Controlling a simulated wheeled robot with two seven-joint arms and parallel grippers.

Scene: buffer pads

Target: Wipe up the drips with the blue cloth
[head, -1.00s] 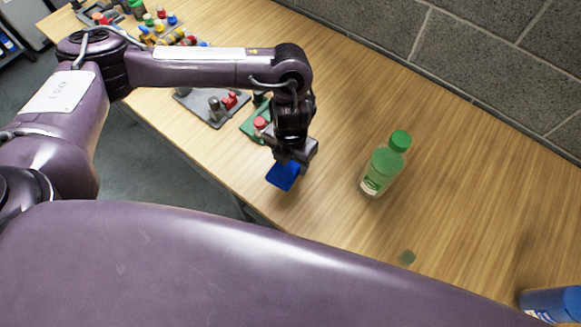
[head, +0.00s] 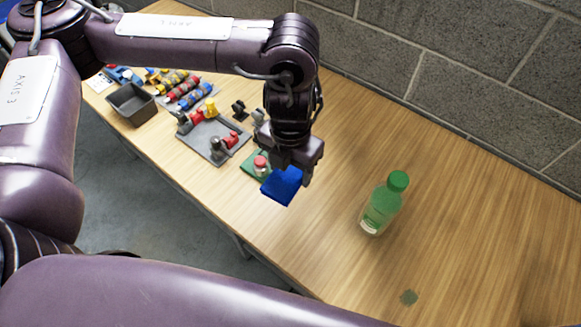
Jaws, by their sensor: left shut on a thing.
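The blue cloth (head: 283,187) hangs from my left gripper (head: 292,172), which is shut on it above the table, left of the bottle. A small dark greenish drip spot (head: 409,297) lies on the wood table near the bottom, right of centre. No other drip is clear to me. My right gripper is not in the head view.
A green-capped bottle (head: 381,205) stands upright on the table (head: 470,210) between the cloth and the spot. A grey board with red and yellow parts (head: 213,139), a green board (head: 255,167) and a dark bin (head: 132,103) lie to the left. A block wall (head: 460,70) runs behind.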

